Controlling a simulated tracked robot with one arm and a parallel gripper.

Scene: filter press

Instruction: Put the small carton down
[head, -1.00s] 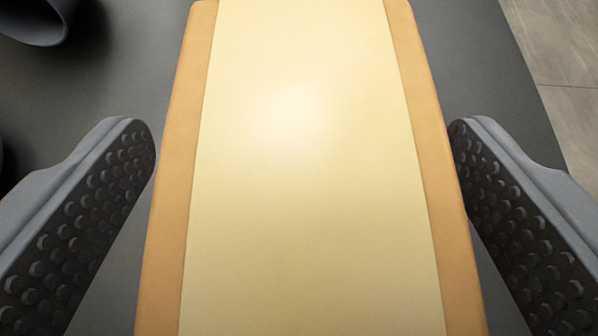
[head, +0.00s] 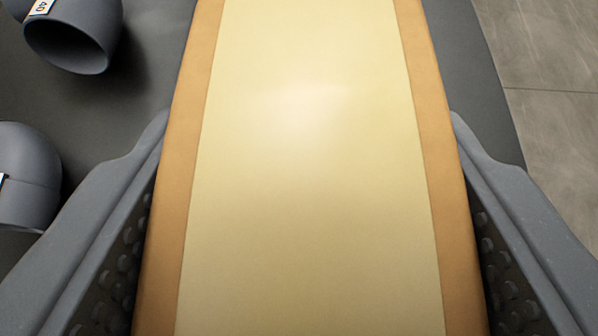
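The small carton (head: 310,220) fills the middle of the head view, a tan box with a broad pale yellow strip along its top. Its far and near ends are cut off by the picture. My gripper (head: 308,118) has one finger on each side of it. Both fingers lie close against the carton's long sides, so the gripper looks shut on it. The carton's underside is hidden, so I cannot tell whether it touches the dark grey surface (head: 110,110).
Two grey pipe elbows stand at the left, one at the upper left (head: 75,40) with a label and one lower at the left edge (head: 28,180). The dark surface ends at the right, with grey tiled floor (head: 550,110) beyond.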

